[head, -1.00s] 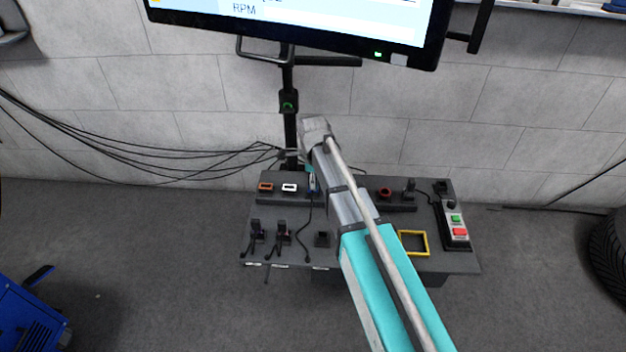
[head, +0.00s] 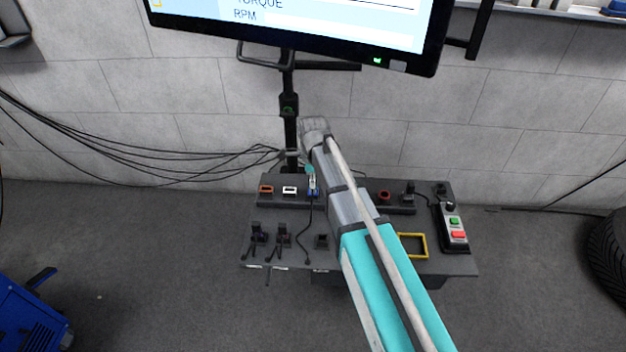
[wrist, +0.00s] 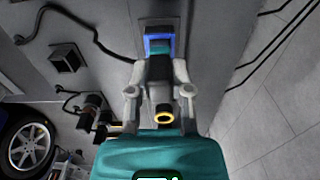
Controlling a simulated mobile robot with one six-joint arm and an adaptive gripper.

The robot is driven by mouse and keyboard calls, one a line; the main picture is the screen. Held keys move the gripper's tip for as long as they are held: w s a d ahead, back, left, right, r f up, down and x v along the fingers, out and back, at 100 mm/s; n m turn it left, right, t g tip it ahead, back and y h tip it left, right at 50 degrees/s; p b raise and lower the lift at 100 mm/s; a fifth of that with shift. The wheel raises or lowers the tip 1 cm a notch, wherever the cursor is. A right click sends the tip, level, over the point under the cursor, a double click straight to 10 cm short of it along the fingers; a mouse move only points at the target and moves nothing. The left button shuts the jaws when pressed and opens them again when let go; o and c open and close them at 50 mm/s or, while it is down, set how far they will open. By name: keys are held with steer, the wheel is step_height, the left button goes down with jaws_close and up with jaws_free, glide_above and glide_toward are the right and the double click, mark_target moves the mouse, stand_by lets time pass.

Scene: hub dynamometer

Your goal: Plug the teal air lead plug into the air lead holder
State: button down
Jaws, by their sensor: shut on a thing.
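My gripper (wrist: 158,75) is shut on the teal air lead plug (wrist: 160,70), whose dark body shows between the fingers. The plug is at a blue-framed socket (wrist: 150,41) on the bench's back rail, lined up with it; I cannot tell how deep it sits. In the head view my gripper (head: 313,181) is small and partly hidden by my wrist, above the blue socket (head: 314,193). A black lead runs from there down the bench. An empty-looking black square holder (head: 322,241) stands in the front row, also in the wrist view (wrist: 66,57); I see no label.
Two black plugs with leads (head: 257,232) stand left of the holder. Orange (head: 265,189), white (head: 289,189) and red (head: 384,194) sockets line the back rail. A yellow frame (head: 425,245) and button box (head: 456,236) are right. A monitor (head: 300,25) hangs above.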

steer(key=shift+r+p, duration=1.25)
steer(key=shift+r, duration=0.15)
steer(key=shift+r, duration=0.1)
steer(key=shift+s, duration=0.2)
steer(key=s+d, duration=0.3)
steer(key=s, duration=1.2)
steer(key=shift+d, duration=0.4)
stand_by(2.0)
stand_by(0.4)
steer(key=shift+f+b, duration=1.85)
steer(key=shift+f, duration=0.15)
steer(key=shift+f+b, duration=0.25)
steer(key=shift+b, duration=0.05)
